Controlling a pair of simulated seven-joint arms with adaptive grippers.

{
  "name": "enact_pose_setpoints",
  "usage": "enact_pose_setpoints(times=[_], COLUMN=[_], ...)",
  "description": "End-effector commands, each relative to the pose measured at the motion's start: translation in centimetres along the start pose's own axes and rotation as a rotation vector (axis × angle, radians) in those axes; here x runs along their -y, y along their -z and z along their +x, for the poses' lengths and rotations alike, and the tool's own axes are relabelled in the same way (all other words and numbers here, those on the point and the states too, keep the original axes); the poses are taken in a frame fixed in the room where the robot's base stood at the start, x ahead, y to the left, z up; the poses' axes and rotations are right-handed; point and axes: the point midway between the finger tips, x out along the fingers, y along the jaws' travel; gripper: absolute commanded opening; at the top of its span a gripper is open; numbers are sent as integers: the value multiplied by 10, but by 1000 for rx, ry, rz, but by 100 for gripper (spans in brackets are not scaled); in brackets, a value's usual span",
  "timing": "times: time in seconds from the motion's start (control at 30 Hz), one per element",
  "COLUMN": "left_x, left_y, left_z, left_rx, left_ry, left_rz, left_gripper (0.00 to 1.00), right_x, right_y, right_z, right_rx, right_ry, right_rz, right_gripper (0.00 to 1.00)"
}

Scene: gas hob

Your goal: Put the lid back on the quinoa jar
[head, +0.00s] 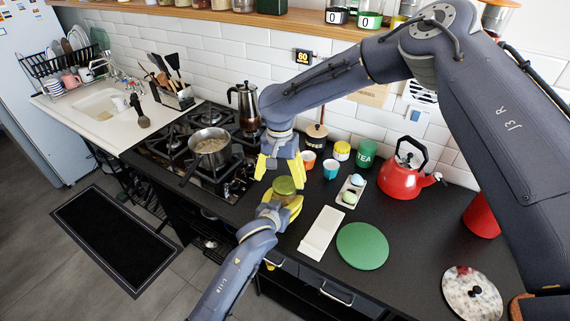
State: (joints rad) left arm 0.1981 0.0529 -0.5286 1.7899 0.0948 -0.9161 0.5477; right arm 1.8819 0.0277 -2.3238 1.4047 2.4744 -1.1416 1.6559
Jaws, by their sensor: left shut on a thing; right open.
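A small jar (284,187) with a round olive-green top is between the yellow fingers of my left gripper (287,200), near the front edge of the counter. I take it for the quinoa jar; I cannot tell whether the green top is a lid or the contents. My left gripper is shut on the jar. My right gripper (280,168) is open, pointing down just above the jar, its yellow fingers apart. I cannot make out a separate jar lid for certain.
A pot (209,147) and a moka pot (244,105) stand on the hob to the left. Behind are orange and teal cups (331,169), a green TEA tin (364,155) and a red kettle (402,180). A white tray (321,233) and green round board (362,246) lie right.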

Motion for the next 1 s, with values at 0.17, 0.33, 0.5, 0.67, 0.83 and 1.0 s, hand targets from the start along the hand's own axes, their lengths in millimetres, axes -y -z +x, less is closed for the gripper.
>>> enact_pose_setpoints(times=[0.17, 0.33, 0.5, 0.67, 0.83, 1.0], left_x=[0, 0, 0, 0, 0, 0], left_y=[-2, -2, -2, -2, -2, -2], left_z=[0, 0, 0, 0, 0, 0], left_rx=[3, 3, 3, 3, 3, 3], left_ry=[1, 1, 1, 1, 1, 1], left_rz=[1, 1, 1, 1, 1, 1], left_gripper=[0, 0, 0, 0, 0, 0], right_x=[1, 2, 2, 2, 2, 2], right_y=[-3, -5, -6, -6, -6, -5], right_z=[0, -2, -4, -6, -8, -10], right_rx=[6, 9, 10, 8, 5, 1], right_ry=[0, 1, 2, 3, 2, 0], right_rz=[-308, -602, -895, -1171, -1463, -1753], right_gripper=[89, 89, 89, 89, 89, 89])
